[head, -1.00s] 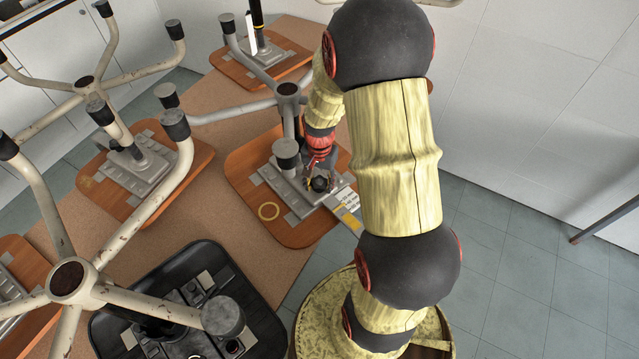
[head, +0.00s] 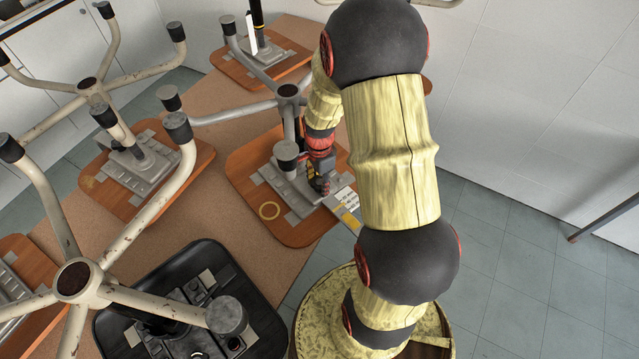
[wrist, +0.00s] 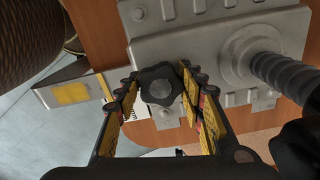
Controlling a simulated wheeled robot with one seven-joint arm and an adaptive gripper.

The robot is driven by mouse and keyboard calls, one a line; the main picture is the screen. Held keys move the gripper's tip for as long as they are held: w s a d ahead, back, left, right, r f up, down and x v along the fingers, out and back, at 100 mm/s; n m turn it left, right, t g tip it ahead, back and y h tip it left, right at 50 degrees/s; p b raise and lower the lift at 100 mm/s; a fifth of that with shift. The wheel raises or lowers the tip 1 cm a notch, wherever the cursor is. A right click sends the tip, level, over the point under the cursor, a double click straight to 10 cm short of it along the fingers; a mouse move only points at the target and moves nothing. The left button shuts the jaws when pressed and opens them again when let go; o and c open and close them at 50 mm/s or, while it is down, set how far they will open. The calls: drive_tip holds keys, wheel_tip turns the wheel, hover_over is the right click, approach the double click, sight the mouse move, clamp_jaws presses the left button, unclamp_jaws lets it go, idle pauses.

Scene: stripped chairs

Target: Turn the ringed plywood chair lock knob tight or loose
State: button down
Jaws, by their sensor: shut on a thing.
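The black lobed lock knob (wrist: 159,86) shows in the wrist view beside the grey plate (wrist: 215,50). My gripper (wrist: 160,92) has its yellow-padded fingers on both sides of the knob, shut on it. In the head view my gripper (head: 320,184) points down at the plate's right side and hides the knob.
Other upturned chairs stand close by: a black one (head: 270,335) in front and wooden ones (head: 190,178) to the left. Their legs rise around the table (head: 200,110).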

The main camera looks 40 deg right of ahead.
drive_tip(key=shift+s+a+f, duration=0.25)
drive_tip(key=shift+s+f, duration=0.15)
drive_tip(key=shift+s, duration=0.05)
drive_tip(key=m, duration=0.4)
drive_tip(key=shift+p, duration=0.4)
drive_tip(key=m, duration=0.4)
drive_tip(key=shift+m+p, duration=0.4)
drive_tip(key=shift+m, duration=0.6)
drive_tip(key=c, duration=1.4)
unclamp_jaws()
drive_tip(key=shift+o, duration=1.3)
drive_tip(key=shift+w, duration=0.15)
drive_tip(key=shift+o, duration=0.4)
